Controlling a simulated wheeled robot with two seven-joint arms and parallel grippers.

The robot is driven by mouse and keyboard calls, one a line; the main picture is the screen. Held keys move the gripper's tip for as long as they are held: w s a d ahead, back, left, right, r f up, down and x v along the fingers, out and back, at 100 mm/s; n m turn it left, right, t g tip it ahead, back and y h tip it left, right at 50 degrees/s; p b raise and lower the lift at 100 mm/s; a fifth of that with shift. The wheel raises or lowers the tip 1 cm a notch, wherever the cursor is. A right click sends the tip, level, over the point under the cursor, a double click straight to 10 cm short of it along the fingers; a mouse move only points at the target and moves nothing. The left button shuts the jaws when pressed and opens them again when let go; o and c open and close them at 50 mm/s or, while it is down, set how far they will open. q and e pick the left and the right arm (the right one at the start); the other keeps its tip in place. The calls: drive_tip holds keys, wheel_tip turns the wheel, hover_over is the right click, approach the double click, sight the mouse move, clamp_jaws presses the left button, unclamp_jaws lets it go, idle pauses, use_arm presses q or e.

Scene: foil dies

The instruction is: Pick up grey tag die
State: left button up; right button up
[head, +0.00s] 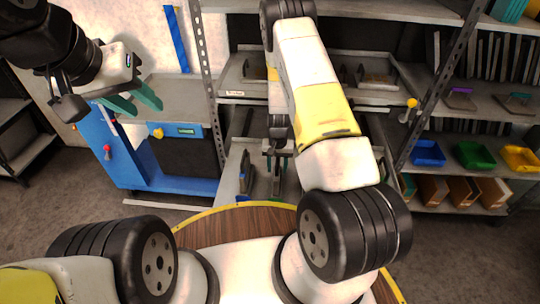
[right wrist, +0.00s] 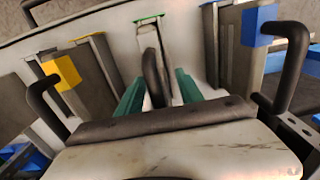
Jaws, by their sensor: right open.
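I cannot make out a grey tag on any die in these views. In the right wrist view a black handle (right wrist: 153,78) stands between the teal fingers of my right gripper (right wrist: 158,86), with gaps on both sides. A green tag (right wrist: 148,19) shows beyond that handle. In the head view my right gripper (head: 277,150) hangs over the low pull-out shelf, small and dark. My left gripper (head: 132,100) is open and empty at upper left, in front of the blue cabinet.
Beside my right gripper are a yellow-tag die (right wrist: 62,72) on the left and a blue-tag die (right wrist: 258,25) on the right, both with black handles. The head view shows rack posts (head: 425,105), and blue (head: 428,152), green (head: 474,155) and yellow (head: 520,158) bins at right.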

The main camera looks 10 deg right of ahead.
clamp_jaws()
drive_tip(key=shift+r, duration=0.1)
idle(1.2)
